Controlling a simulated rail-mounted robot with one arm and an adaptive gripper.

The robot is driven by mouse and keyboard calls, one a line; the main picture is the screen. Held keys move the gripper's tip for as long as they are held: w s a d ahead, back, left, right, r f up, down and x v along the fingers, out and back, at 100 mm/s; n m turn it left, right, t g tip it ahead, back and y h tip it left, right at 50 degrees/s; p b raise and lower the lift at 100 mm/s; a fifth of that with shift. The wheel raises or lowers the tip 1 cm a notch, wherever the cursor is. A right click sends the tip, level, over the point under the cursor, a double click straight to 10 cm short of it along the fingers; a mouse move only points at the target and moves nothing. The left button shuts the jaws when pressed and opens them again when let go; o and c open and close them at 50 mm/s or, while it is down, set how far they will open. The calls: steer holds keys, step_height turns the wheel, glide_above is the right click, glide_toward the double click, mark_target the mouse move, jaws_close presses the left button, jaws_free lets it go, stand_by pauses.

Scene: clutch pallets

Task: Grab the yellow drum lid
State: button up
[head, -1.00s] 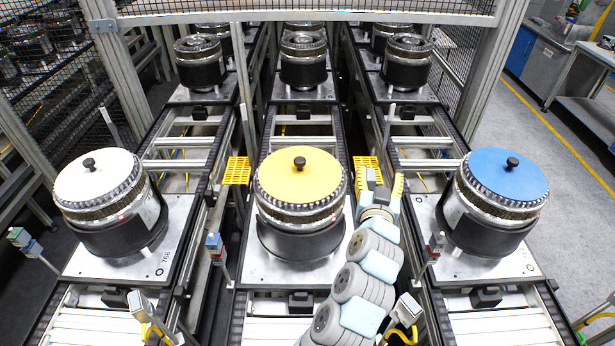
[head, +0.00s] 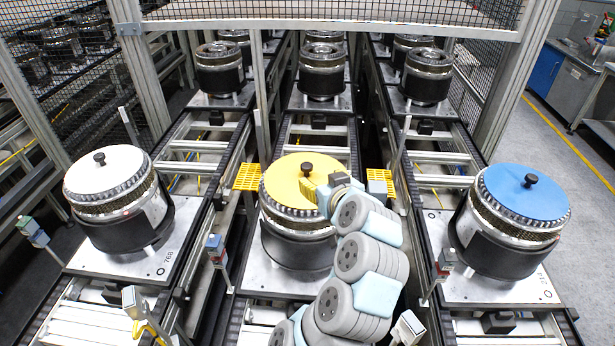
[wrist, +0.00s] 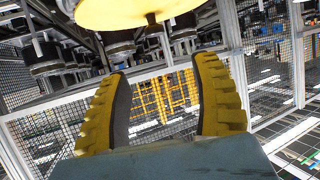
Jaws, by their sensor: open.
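The yellow drum lid (head: 285,178) lies on the middle drum (head: 295,240) in the head view, with a black knob (head: 307,168) at its centre. My gripper (head: 308,186) is at the lid's front right, close to the knob, and covers part of the lid's right edge. In the wrist view my gripper (wrist: 160,95) has its two yellow, dark-padded fingers spread apart with nothing between them. The lid (wrist: 115,10) shows at the top of that view, beyond the fingertips, with its knob (wrist: 151,18). I cannot tell whether a finger touches the lid.
A drum with a white lid (head: 105,180) stands on the left pallet, and one with a blue lid (head: 522,195) on the right pallet. Open drums (head: 321,75) stand behind. Sensor posts (head: 216,250) flank the conveyors. A mesh fence frame (head: 330,30) crosses the back.

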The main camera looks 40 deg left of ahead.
mark_target(308, 166)
steer(key=p+x, duration=0.2)
steer(key=x, duration=0.7)
steer(key=shift+r, duration=0.1)
steer(key=shift+w+a, duration=0.2)
steer(key=shift+a, duration=0.1)
steer(key=shift+w+a+f+p, duration=0.8)
steer(key=shift+w+a+f, duration=0.05)
steer(key=shift+w+f, duration=0.1)
steer(key=shift+x, duration=1.1)
jaws_close()
